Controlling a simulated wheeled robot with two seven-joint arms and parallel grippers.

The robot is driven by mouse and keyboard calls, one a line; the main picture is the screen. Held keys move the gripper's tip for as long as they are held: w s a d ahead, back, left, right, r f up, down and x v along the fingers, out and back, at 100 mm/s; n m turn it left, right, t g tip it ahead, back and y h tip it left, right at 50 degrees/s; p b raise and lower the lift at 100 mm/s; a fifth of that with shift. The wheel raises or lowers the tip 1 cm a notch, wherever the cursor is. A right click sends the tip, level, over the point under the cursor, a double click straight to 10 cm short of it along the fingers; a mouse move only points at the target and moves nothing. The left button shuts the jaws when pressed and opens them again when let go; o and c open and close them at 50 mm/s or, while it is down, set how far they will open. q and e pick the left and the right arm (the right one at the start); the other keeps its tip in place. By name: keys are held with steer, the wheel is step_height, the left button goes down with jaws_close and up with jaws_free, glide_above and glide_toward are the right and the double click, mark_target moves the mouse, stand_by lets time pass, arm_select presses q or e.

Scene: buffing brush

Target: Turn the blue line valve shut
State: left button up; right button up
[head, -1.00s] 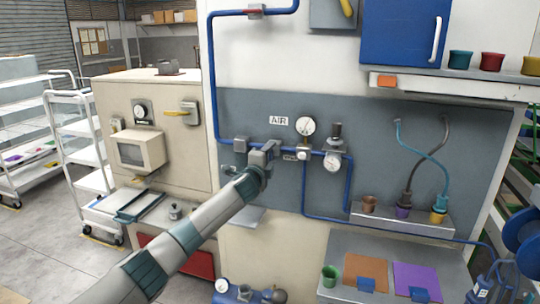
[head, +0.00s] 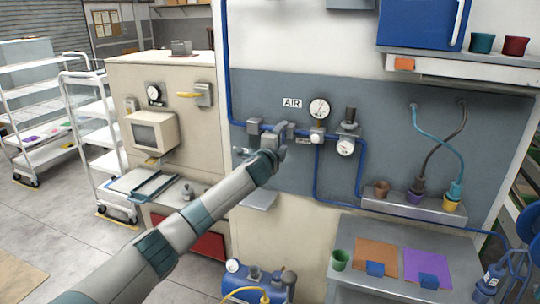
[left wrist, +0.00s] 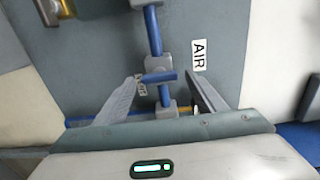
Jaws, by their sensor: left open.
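The blue air line (head: 229,85) comes down the grey panel and runs right behind my left gripper (head: 271,138). The gripper is at the panel, below the AIR label (head: 291,104), and hides the valve in the head view. In the left wrist view the blue valve handle (left wrist: 160,77) shows as a short bar crossing the blue pipe (left wrist: 153,32) on a grey body. The open left gripper (left wrist: 161,80) has one finger on each side of the handle, with visible gaps. Depth between fingertips and handle is hard to judge. My right gripper is not in view.
A round gauge (head: 319,108) and a regulator (head: 347,135) are close right of the gripper. A shelf (head: 415,206) with cups and hoses projects further right. A blue compressor (head: 256,284) stands below. A beige cabinet (head: 186,125) is to the left.

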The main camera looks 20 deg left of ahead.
arm_select(q)
steer(key=s+b, duration=0.5)
steer(key=s, duration=1.2)
steer(key=shift+w+f, duration=0.1)
